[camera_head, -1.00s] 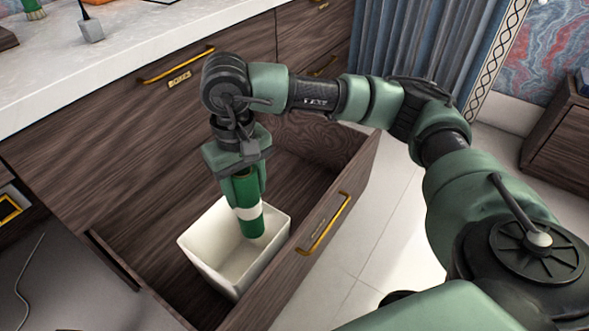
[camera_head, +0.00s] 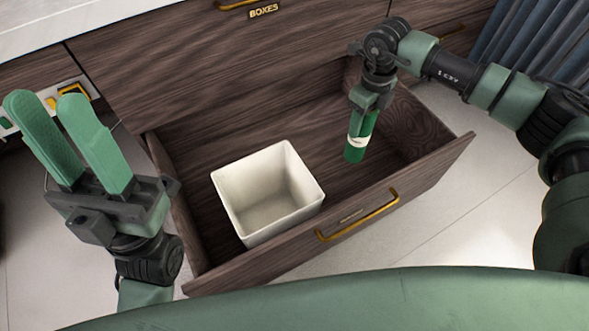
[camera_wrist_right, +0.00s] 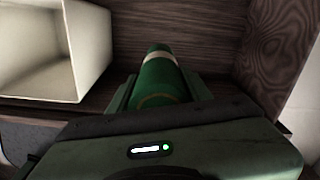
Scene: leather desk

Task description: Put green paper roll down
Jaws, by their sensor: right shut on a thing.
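The green paper roll (camera_head: 355,151) has a white band and hangs upright from my right gripper (camera_head: 364,108), inside the open drawer (camera_head: 184,211) to the right of the white box. My right gripper is shut on its upper part. I cannot tell whether the roll's lower end touches the drawer floor. In the right wrist view the roll (camera_wrist_right: 160,77) lies between the fingers. My left gripper (camera_head: 54,124) is at the left, its two fingers apart and empty, pointing up.
A white open box (camera_head: 234,222) stands in the drawer and looks empty; it also shows in the right wrist view (camera_wrist_right: 92,45). The drawer has bare floor around the box. Its front has a gold handle (camera_head: 357,216). A closed drawer labelled BOXES is above.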

